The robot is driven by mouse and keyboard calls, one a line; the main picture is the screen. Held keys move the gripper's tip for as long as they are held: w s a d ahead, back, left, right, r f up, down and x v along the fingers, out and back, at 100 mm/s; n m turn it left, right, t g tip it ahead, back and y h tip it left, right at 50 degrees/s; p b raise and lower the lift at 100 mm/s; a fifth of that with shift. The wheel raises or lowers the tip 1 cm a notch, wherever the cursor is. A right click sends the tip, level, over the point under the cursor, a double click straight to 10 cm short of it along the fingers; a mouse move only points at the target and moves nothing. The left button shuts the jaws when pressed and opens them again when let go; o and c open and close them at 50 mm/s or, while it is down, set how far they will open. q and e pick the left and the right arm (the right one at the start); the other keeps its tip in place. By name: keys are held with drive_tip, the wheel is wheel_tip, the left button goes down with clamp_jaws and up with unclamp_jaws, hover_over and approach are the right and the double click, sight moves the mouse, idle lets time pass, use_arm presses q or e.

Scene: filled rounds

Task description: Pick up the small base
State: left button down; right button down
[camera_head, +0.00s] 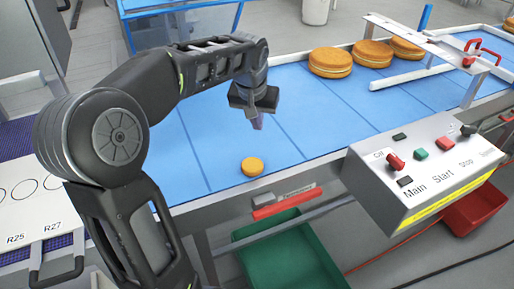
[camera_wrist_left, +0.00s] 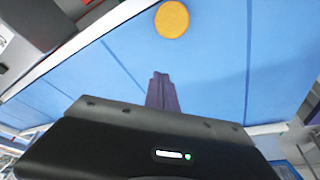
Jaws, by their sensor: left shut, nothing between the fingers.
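The small base (camera_head: 252,167) is a small round golden disc lying flat on the blue belt near its front edge. It also shows in the left wrist view (camera_wrist_left: 172,19), at the top, beyond the fingertips. My left gripper (camera_head: 257,123) is above the belt, farther back than the small base and apart from it. In the left wrist view its fingers (camera_wrist_left: 161,78) are together with nothing between them. My right gripper is not in either view.
Several large filled rounds (camera_head: 330,63) stand on the belt (camera_head: 330,115) at the back right, by a white guide rail. A control box (camera_head: 420,165) with buttons stands at the front right. A green bin (camera_head: 290,255) and a red bin (camera_head: 476,208) are below the belt.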

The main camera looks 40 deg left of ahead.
sight(252, 166)
use_arm(q)
drive_tip(key=p+x, duration=0.1)
drive_tip(key=x, duration=0.9)
drive_tip(key=shift+d, duration=0.1)
drive_tip(key=s, duration=0.1)
drive_tip(key=s+d+p, duration=0.1)
drive_tip(key=s, duration=0.1)
drive_tip(key=shift+s+d+r, duration=0.15)
drive_tip(key=shift+d+r, duration=0.05)
drive_tip(key=shift+r, duration=0.05)
drive_tip(key=shift+s+d, duration=0.1)
drive_tip(key=shift+s, duration=0.05)
drive_tip(key=shift+f, duration=0.15)
